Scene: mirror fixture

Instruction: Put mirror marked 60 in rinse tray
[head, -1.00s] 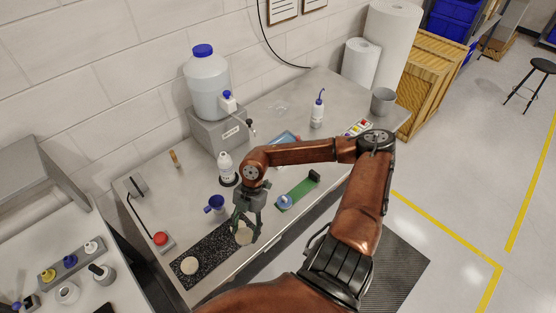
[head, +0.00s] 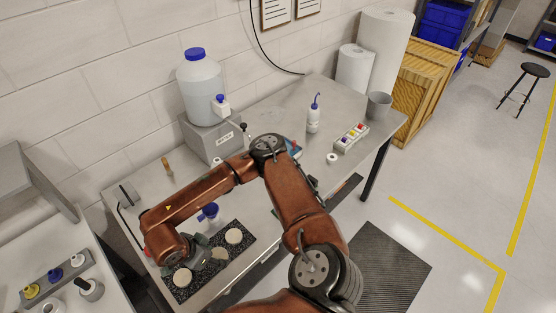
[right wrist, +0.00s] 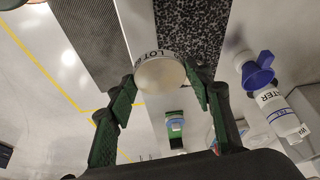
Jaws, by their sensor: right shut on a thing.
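My right gripper (head: 212,254) is low over the speckled mat, between two pale round discs, one upper right (head: 233,236) and one lower left (head: 182,277). In the right wrist view its green fingers (right wrist: 166,88) are shut on a pale round mirror (right wrist: 160,72), its face towards the camera. I cannot read a 60 on any disc; lettering like "LOT" shows at the held mirror's far edge. A blue-edged item (head: 292,147), mostly behind my arm, may be the rinse tray; I cannot tell. My left gripper is not in view.
The speckled mat (head: 238,254) lies at the bench's front edge. A blue funnel cup (head: 209,211) stands close behind the gripper. A large jug (head: 197,85), a wash bottle (head: 313,115) and a grey cup (head: 378,105) stand farther back. A green holder (right wrist: 174,133) shows in the wrist view.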

